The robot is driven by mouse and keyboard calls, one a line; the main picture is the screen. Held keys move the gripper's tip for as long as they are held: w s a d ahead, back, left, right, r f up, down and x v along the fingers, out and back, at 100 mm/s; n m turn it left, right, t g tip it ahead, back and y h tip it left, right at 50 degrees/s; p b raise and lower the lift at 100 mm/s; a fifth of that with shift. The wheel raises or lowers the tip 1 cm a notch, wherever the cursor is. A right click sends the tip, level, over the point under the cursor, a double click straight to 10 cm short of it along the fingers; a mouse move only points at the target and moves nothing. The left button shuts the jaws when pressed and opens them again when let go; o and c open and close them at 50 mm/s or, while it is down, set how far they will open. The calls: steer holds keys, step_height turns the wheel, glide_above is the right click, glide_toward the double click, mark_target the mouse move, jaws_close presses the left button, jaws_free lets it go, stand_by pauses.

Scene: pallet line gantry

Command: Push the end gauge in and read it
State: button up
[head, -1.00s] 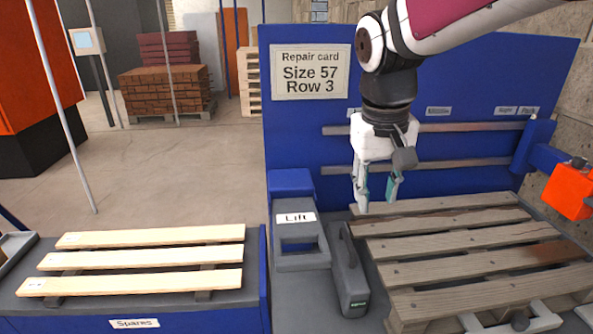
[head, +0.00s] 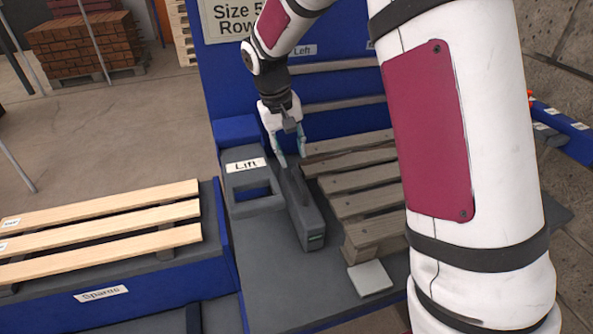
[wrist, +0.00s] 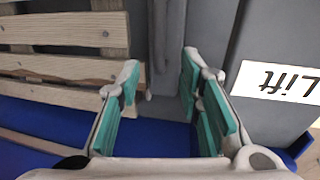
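No part in view is clearly marked as the end gauge. A blue beam with small white labels (head: 565,135) shows at the right edge of the head view, mostly cut off by my arm. The worn pallet (head: 358,180) lies on the grey bench, its right part hidden by my arm. My gripper (head: 290,158) points down near the pallet's far left corner, by the far end of a grey handled tool (head: 308,212). In the wrist view my gripper (wrist: 160,75) has its green-padded fingers apart, with nothing held between them.
A grey holder marked Lift (head: 247,190) stands left of the tool. Pale boards (head: 100,228) lie on the Spares bench at left. A blue panel (head: 225,85) with rails and a partly cropped repair card (head: 232,18) stands behind. A small pale plate (head: 370,278) lies at the pallet's near corner.

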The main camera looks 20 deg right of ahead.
mark_target(298, 176)
steer(key=f, duration=0.2)
steer(key=d+f, duration=0.1)
steer(key=f, duration=0.4)
steer(key=shift+d+f, duration=0.15)
steer(key=shift+d, duration=0.1)
jaws_close()
